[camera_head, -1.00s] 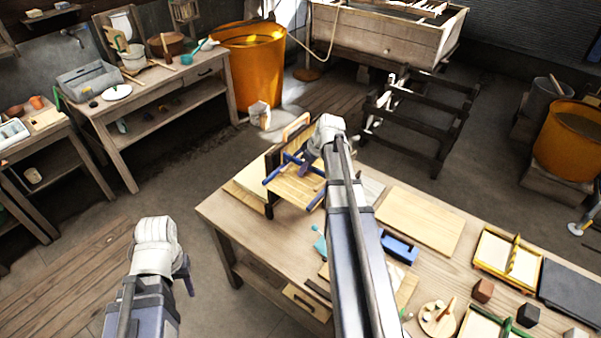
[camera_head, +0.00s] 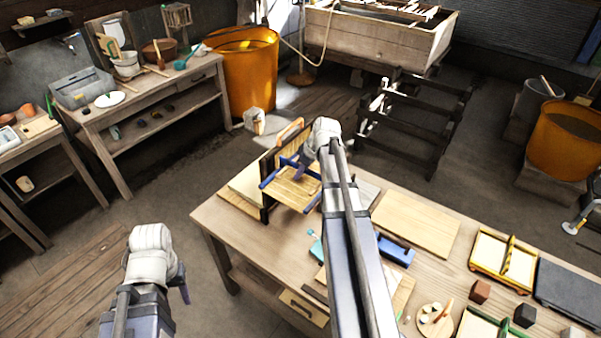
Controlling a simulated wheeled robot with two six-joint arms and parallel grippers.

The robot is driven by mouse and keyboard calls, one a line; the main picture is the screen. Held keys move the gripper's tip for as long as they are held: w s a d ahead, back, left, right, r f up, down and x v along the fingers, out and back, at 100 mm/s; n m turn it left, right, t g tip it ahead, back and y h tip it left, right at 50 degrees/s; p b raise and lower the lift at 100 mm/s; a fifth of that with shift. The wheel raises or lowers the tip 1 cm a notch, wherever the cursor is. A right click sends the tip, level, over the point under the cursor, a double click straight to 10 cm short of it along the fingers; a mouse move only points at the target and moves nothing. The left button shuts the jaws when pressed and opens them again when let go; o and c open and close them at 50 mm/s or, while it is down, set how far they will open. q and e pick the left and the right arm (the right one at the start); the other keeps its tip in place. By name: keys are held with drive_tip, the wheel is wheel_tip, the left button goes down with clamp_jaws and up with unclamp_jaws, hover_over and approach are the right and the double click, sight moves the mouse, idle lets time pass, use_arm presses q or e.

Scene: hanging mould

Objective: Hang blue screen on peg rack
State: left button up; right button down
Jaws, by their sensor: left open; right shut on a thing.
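The blue screen (camera_head: 291,190), a pale slatted panel with blue bars, is at the back left of the workbench. My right gripper (camera_head: 303,172) is shut on it, with my wrist and arm covering its right side. The peg rack (camera_head: 266,178), a dark upright frame with a lighter wooden top, stands at the left end of the bench, just left of and behind the screen. The screen overlaps the rack in view; I cannot tell whether they touch. My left gripper (camera_head: 183,288) is open and empty, low over the floor left of the bench, its fingers mostly hidden by the wrist.
An orange vat (camera_head: 243,75) and a side table (camera_head: 150,95) stand behind.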

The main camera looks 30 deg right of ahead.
drive_tip(key=shift+f+b, duration=0.5)
drive_tip(key=c, duration=0.8)
unclamp_jaws()
drive_tip(key=shift+r, duration=0.1)
drive_tip(key=p+v, duration=0.7)
drive_tip(key=shift+s+r, duration=0.1)
drive_tip(key=shift+r, duration=0.2)
drive_tip(key=shift+f, duration=0.1)
